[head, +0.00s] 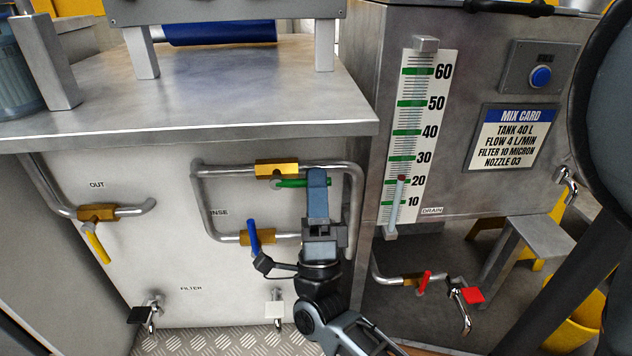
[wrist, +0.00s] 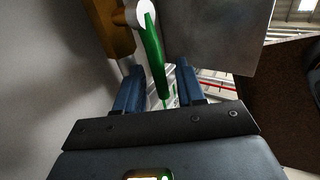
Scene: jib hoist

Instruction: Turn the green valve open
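The green valve handle (head: 292,183) lies level in the head view, pointing right from its brass valve body (head: 277,169) on the upper pipe of the loop. My gripper (head: 318,176) is at the handle's right end, and its blue fingers hide that end. In the wrist view, the green handle (wrist: 153,50) runs down between the two blue fingers of my gripper (wrist: 160,72). The fingers stand apart, with a gap seen on each side of the handle, so it is open around the handle. The brass body (wrist: 112,30) is at upper left.
A blue-handled valve (head: 253,238) is on the lower pipe, close to my gripper. A yellow-handled valve (head: 97,242) is at left under OUT. A red-handled drain valve (head: 424,283) is at lower right. The steel counter (head: 190,85) overhangs above the pipes.

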